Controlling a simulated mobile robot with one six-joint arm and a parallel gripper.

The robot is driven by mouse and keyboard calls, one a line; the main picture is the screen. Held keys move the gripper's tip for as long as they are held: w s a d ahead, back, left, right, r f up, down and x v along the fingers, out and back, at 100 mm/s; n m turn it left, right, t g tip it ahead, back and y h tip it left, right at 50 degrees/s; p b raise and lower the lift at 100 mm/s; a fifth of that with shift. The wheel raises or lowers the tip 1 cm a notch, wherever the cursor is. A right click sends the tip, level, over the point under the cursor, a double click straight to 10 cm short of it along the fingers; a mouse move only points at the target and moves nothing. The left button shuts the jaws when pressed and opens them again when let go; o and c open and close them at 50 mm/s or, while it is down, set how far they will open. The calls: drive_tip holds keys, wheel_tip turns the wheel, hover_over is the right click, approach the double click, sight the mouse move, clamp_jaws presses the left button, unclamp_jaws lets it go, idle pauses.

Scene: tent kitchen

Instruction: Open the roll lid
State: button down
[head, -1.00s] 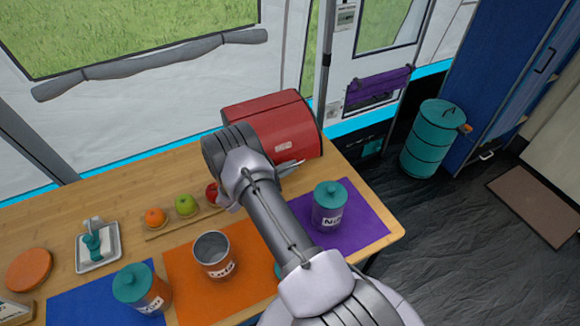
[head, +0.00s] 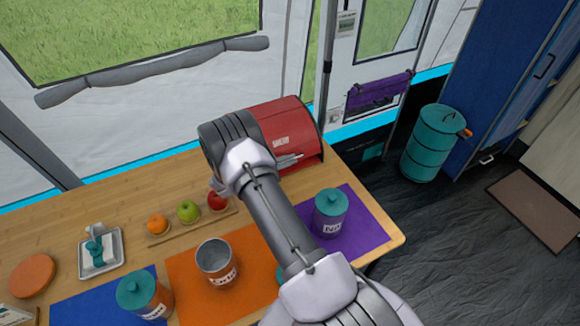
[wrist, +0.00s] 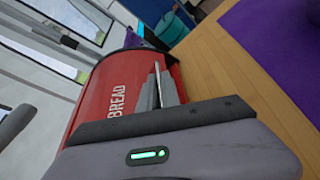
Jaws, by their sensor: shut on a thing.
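The red bread box (head: 296,125) stands at the back right of the wooden table, partly hidden behind my arm in the head view. In the wrist view its red curved roll lid (wrist: 100,95) carries the white word BREAD. My gripper (head: 292,158) is at the lid's front side. In the wrist view my gripper (wrist: 160,85) is shut on a thin pale bar that looks like the lid's handle. I cannot tell how far the lid is rolled back.
An orange (head: 157,223), a green apple (head: 188,210) and a red apple (head: 217,200) lie left of my arm. An open metal canister (head: 215,258) stands on the orange mat (head: 195,308).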

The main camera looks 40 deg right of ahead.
sight(272, 124)
drive_tip(key=w+r+n, duration=0.1)
drive_tip(key=r, duration=0.1)
drive_tip(key=w+r+n+g, duration=0.1)
drive_tip(key=w, duration=0.1)
drive_tip(key=w+d+r+y, duration=0.1)
drive_tip(key=r, duration=0.1)
drive_tip(key=shift+w+d+r+n+g, duration=0.1)
drive_tip(key=shift+w+r+n+g, duration=0.2)
drive_tip(key=shift+w+n+g, duration=0.1)
drive_tip(key=w+r+b, duration=0.1)
drive_tip(key=w, duration=0.1)
drive_tip(key=w+d+r+b, duration=0.1)
drive_tip(key=w, duration=0.1)
drive_tip(key=w+r+b, duration=0.1)
drive_tip(key=b, duration=0.1)
drive_tip(key=shift+w+d, duration=0.15)
drive_tip(key=shift+w, duration=0.25)
drive_tip(key=shift+w+d+r+b, duration=0.2)
drive_tip(key=shift+w+b, duration=0.1)
drive_tip(key=shift+w, duration=0.2)
drive_tip(key=shift+w+d+r+b, duration=0.1)
drive_tip(key=shift+w+r+b, duration=0.15)
drive_tip(key=shift+w, duration=0.25)
drive_tip(key=c, duration=1.6)
unclamp_jaws()
drive_tip(key=shift+o, duration=0.2)
drive_tip(key=p+v, duration=0.4)
drive_tip(key=v, duration=1.3)
drive_tip(key=shift+a+p, duration=0.25)
drive_tip(key=shift+p, duration=0.05)
